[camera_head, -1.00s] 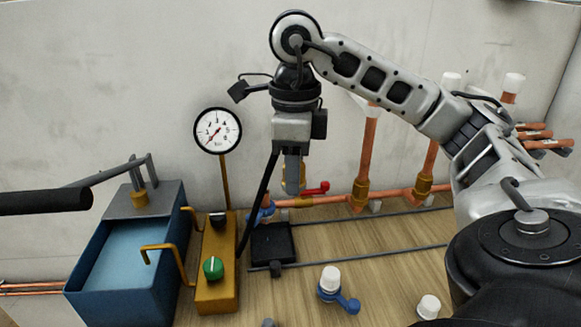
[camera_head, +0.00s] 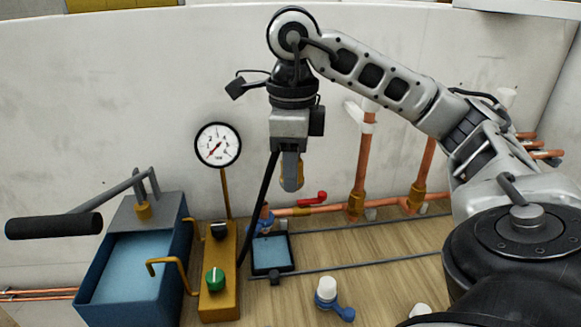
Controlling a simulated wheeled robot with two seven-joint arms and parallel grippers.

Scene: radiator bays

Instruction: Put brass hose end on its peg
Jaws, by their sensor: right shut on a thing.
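My right gripper (camera_head: 291,158) points down in the middle of the view, in front of the pale wall. It is shut on the brass hose end (camera_head: 292,177), which hangs upright between the fingers. The hose end is above the small tray, apart from the floor and pipes. A black hose (camera_head: 262,200) runs from beside the gripper down to the left, behind the yellow box. I cannot make out which part is the peg. My left gripper is not in view.
A blue tank with a pump lever (camera_head: 55,226) stands left, beside a yellow box (camera_head: 219,290) with a green knob and gauge (camera_head: 218,145). A small tray (camera_head: 288,267) lies below the gripper. Copper pipes (camera_head: 360,165) with a red-handled valve (camera_head: 313,199) run along the wall. White-capped valves stand in front.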

